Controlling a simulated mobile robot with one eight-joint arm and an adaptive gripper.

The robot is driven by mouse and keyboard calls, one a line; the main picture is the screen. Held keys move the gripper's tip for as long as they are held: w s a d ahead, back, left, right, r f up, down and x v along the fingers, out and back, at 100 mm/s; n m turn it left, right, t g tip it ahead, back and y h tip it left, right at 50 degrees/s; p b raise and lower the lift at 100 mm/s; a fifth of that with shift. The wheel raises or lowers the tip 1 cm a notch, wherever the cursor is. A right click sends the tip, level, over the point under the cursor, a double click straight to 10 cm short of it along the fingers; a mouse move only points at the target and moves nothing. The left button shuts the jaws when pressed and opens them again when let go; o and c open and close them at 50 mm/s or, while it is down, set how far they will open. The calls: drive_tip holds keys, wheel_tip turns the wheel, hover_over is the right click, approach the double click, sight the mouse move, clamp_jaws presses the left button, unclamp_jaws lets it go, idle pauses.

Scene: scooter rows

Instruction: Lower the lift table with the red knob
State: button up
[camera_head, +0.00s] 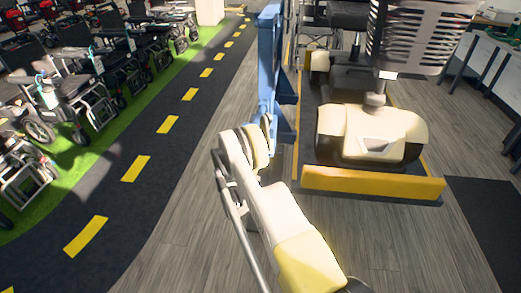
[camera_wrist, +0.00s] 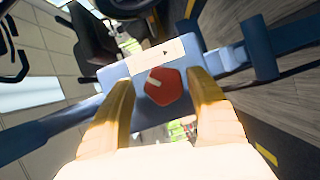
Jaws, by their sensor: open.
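The red knob (camera_wrist: 166,88) is in the middle of the wrist view, with a pale mark on its face. It sits on a blue panel (camera_wrist: 122,70) under a white label plate (camera_wrist: 147,57). My gripper (camera_wrist: 159,80) is open, one tan finger on each side of the knob; I cannot tell whether they touch it. In the head view a blue post (camera_head: 268,70) stands beside a low platform with a yellow front edge (camera_head: 370,183), which looks like the lift table. A cream scooter (camera_head: 372,130) stands on it. My gripper and the knob are not clearly visible there.
A dark lane with yellow dashes (camera_head: 135,168) runs along the left. Beyond it, several wheelchairs and scooters stand on a green strip (camera_head: 100,150). Tables (camera_head: 490,50) stand at the right. Wooden floor (camera_head: 190,235) around my arm is clear.

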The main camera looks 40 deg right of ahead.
sight(265, 127)
drive_tip(key=shift+o, duration=1.3)
drive_tip(key=r, duration=0.8)
drive_tip(key=shift+w+a, duration=0.15)
drive_tip(key=shift+w, duration=0.1)
drive_tip(key=shift+s+d+r, duration=0.2)
drive_tip(key=shift+s+r, duration=0.1)
drive_tip(key=shift+r, duration=0.15)
drive_tip(key=shift+s+d+r, duration=0.15)
drive_tip(key=shift+s+r, duration=0.1)
drive_tip(key=shift+r, duration=0.2)
drive_tip(key=shift+c, duration=1.3)
drive_tip(key=shift+s+d, duration=0.1)
drive_tip(key=shift+d, duration=0.05)
drive_tip(key=shift+w+f, duration=0.1)
drive_tip(key=shift+w, duration=0.1)
